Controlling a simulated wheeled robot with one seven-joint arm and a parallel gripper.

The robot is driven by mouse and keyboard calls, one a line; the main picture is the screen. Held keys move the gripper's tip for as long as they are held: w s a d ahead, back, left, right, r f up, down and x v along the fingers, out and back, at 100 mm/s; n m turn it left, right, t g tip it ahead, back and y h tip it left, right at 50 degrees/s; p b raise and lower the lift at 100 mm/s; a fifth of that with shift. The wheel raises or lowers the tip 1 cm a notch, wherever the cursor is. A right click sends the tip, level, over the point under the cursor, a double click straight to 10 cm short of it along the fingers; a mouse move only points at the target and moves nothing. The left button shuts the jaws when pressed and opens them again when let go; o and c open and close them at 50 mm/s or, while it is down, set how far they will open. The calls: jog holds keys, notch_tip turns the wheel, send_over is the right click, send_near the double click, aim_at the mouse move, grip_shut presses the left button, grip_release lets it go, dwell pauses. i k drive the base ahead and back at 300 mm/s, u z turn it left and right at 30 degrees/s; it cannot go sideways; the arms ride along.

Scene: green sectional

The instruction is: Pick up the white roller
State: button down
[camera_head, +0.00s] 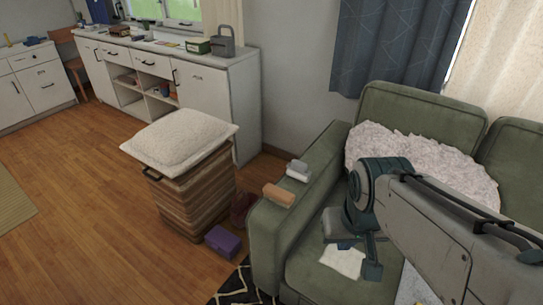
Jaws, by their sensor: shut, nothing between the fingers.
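A small white and grey object (298,171) lies on the green sofa's left armrest, near its back. It may be the white roller, but it is too small to be sure. My gripper (358,257) hangs low over the sofa seat, right of the armrest and apart from that object. It is shut and empty. A white cloth-like item (342,263) lies on the seat below my gripper, partly hidden by it.
A tan block (278,195) lies on the armrest, nearer than the white object. A fluffy pale blanket (425,160) covers the sofa back behind my arm. A cushion-topped hamper (192,190) and purple box (223,242) stand left of the sofa. Floor further left is clear.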

aim_at(297, 170)
jog(key=u, duration=1.85)
jog(key=i, duration=1.7)
